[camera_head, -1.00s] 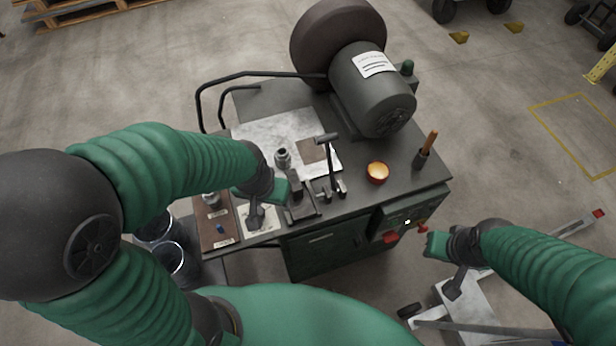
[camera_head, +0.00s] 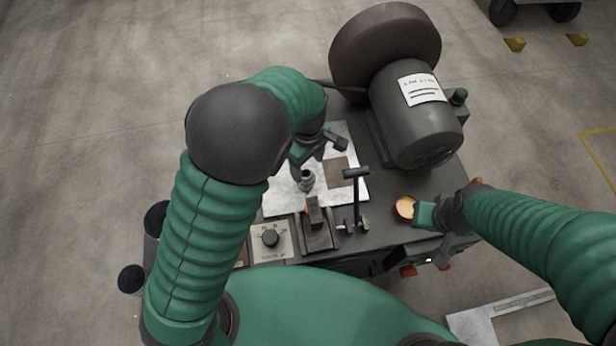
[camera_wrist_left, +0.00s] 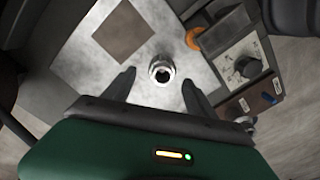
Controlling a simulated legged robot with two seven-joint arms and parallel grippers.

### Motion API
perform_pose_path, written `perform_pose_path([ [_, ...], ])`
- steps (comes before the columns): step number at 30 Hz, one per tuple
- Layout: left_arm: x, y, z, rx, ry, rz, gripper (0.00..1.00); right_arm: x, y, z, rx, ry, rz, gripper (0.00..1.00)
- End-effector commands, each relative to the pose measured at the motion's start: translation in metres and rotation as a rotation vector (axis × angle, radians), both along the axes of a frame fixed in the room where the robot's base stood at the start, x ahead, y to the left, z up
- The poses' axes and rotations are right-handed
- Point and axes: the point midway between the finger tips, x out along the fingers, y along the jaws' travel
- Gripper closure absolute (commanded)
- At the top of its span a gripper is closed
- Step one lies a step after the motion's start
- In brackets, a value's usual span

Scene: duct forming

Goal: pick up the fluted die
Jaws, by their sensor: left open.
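A small metal die with a round bore (camera_head: 307,181), which I take to be the fluted die, stands upright on the bright metal plate (camera_head: 285,200). In the left wrist view the die (camera_wrist_left: 162,69) sits between and slightly beyond my left fingertips. My left gripper (camera_head: 316,158) is open above the plate, with a finger on either side of the die in the wrist view and a gap at both sides. My right gripper (camera_head: 437,232) is at the bench's front right, beside a glowing orange cup (camera_head: 404,207); its finger gap is not clear.
A lever tool (camera_head: 355,195) and a clamp block (camera_head: 317,225) stand close in front of the plate. A large grinder motor (camera_head: 415,115) fills the bench's back right. A dial panel (camera_head: 270,241) is at front left. A brown square (camera_head: 345,172) lies on the plate.

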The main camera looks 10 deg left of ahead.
Motion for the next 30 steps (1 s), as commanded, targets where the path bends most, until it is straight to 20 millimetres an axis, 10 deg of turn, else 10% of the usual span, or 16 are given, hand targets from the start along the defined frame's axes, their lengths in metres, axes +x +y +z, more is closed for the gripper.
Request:
perform_pose_path([
  [9,0.003,0.001,-0.049,0.002,0.001,-0.001,0.34,0.000,0.000,-0.004,0.000,0.000,0.001,0.76],
  [16,0.003,0.001,-0.050,0.001,-0.002,-0.001,0.34,0.000,0.000,-0.004,0.000,0.000,0.001,0.76],
  [30,0.003,0.002,-0.050,0.003,-0.002,0.000,0.96,0.000,0.000,-0.004,0.000,0.000,0.001,0.76],
])
